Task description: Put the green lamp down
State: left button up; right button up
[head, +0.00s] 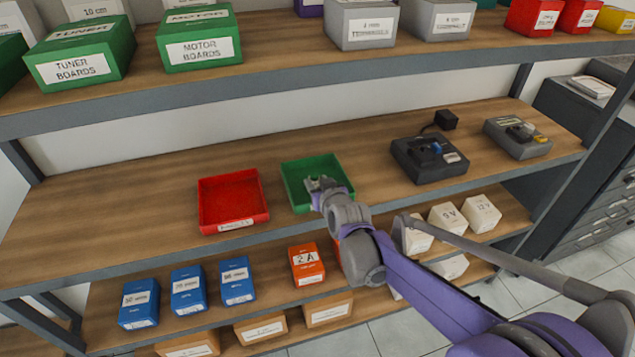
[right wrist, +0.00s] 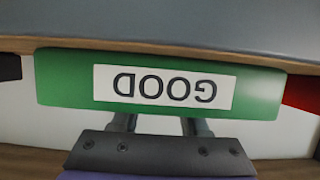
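My right gripper (head: 320,183) reaches over the front wall of the green tray (head: 297,190) on the middle shelf and points down into it. In the right wrist view, the tray's front wall (right wrist: 58,80) fills the middle, with its GOOD label upside down. The two fingers stand apart behind that wall, and their tips are hidden there. I see nothing between the fingers in the head view. I cannot make out the green lamp; it may be hidden by the gripper or lost against the green tray. My left gripper is out of view.
A red tray (head: 233,200) stands to the left of the green one. Two dark devices (head: 430,160) (head: 517,137) stand to the right. The upper shelf (head: 275,65) overhangs the back. Blue boxes (head: 187,290) and an orange box (head: 307,265) stand below. The middle shelf's left is bare.

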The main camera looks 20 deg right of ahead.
jog(key=shift+o, duration=1.3)
jog(key=shift+r, duration=0.1)
jog(key=p+v, duration=0.1)
jog(key=v, duration=1.1)
jog(key=s+f+g, duration=0.4)
jog(key=s+f, duration=0.2)
jog(key=s, duration=0.6)
jog(key=s+f+g, duration=0.4)
jog(key=s+f, duration=0.2)
jog(key=s, duration=0.6)
jog(key=shift+s+f+g, duration=0.3)
jog(key=shift+s+f, duration=0.05)
jog(key=shift+f, duration=0.05)
jog(key=shift+d, duration=0.1)
